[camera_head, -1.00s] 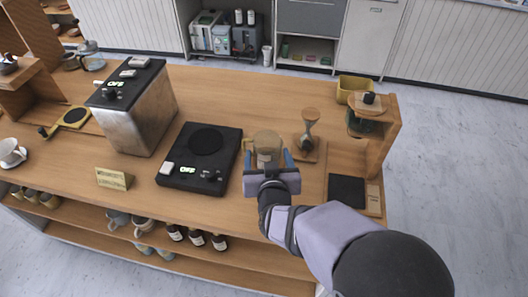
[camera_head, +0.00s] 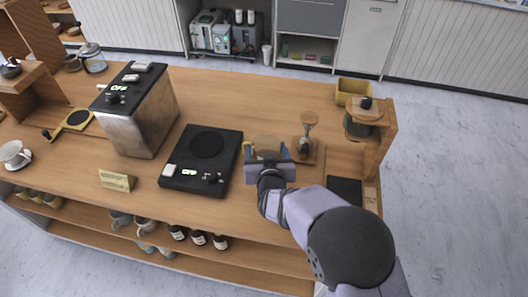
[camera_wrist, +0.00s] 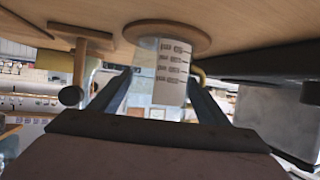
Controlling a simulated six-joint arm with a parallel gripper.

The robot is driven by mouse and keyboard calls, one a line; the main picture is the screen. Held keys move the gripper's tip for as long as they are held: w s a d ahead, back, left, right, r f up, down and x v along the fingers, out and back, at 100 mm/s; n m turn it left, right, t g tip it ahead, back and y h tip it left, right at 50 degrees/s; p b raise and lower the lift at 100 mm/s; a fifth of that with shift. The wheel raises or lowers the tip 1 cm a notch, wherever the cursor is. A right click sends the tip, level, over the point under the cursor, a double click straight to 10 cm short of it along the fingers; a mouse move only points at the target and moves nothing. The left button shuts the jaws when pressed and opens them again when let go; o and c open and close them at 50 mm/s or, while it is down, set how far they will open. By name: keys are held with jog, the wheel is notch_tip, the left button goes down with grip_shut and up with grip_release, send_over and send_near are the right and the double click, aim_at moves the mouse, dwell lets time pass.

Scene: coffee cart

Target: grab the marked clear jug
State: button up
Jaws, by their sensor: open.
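The clear jug (camera_head: 266,146) stands on the counter, right of the black hot plate, partly hidden behind my gripper (camera_head: 266,153). In the wrist view the picture is upside down, with the counter at the top. My gripper (camera_wrist: 160,80) is open, with one dark finger on each side of the jug. I cannot tell whether either finger touches it. A yellowish handle-like part (camera_wrist: 199,75) shows beside the right finger.
The black hot plate (camera_head: 194,178) is close on the left, with a steel machine (camera_head: 148,120) beyond it. An hourglass-shaped brewer (camera_head: 307,132) and a wooden stand (camera_head: 384,140) are close on the right. A yellow bin (camera_head: 353,92) stands behind. The counter behind the jug is clear.

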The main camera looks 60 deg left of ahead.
jog(key=shift+a, duration=0.1)
jog(key=c, duration=0.9)
jog(key=shift+r, duration=0.1)
notch_tip(320, 180, up, 10)
jog(key=shift+f+b, duration=0.1)
jog(key=shift+b, duration=0.45)
